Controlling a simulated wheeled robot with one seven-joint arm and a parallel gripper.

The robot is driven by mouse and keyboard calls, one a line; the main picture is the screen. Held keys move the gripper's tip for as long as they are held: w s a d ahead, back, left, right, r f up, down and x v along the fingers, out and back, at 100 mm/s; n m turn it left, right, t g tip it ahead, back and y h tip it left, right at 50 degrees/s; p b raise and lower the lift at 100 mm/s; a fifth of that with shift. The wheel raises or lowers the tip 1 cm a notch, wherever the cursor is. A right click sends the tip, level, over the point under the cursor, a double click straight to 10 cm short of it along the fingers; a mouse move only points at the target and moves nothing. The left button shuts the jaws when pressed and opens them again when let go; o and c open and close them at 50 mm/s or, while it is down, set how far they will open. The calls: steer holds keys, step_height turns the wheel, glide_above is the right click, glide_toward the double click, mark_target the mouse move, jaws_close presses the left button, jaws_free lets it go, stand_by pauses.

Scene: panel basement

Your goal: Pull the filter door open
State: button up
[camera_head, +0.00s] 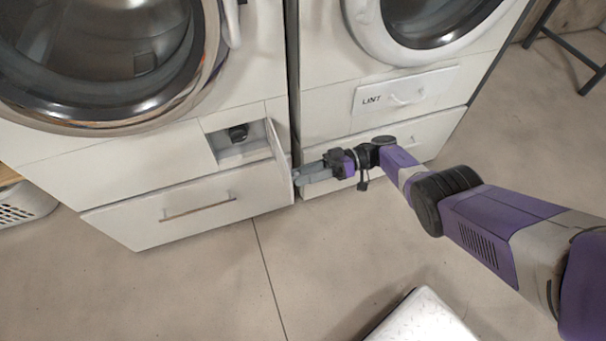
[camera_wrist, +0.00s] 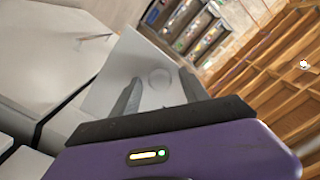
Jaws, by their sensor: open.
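The filter door (camera_head: 281,158) is a small white panel at the lower right of the left washer. It stands swung out from the front, seen almost edge-on. The recess (camera_head: 232,153) beside it is exposed, with a black filter knob (camera_head: 238,133) inside. My gripper (camera_head: 298,177) is at the right side of the door, its grey fingers pointing left towards it. In the wrist view my gripper (camera_wrist: 159,77) is open, with a pale panel (camera_wrist: 125,62), apparently the door, ahead of the fingers. A round mark shows between them. I cannot tell whether the fingers touch the panel.
A drawer with a bar handle (camera_head: 198,207) lies below the recess. The right machine has a panel marked LINT (camera_head: 404,92) above my forearm. A white basket (camera_head: 25,204) stands at far left, and a pale box-like object (camera_head: 424,318) at the bottom. The floor in front is mostly clear.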

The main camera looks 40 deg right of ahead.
steer(key=shift+d, duration=0.1)
steer(key=b+v, duration=0.2)
steer(key=v, duration=0.5)
steer(key=shift+s+d+b, duration=0.15)
steer(key=shift+d+b, duration=0.15)
steer(key=shift+b, duration=0.05)
stand_by(0.3)
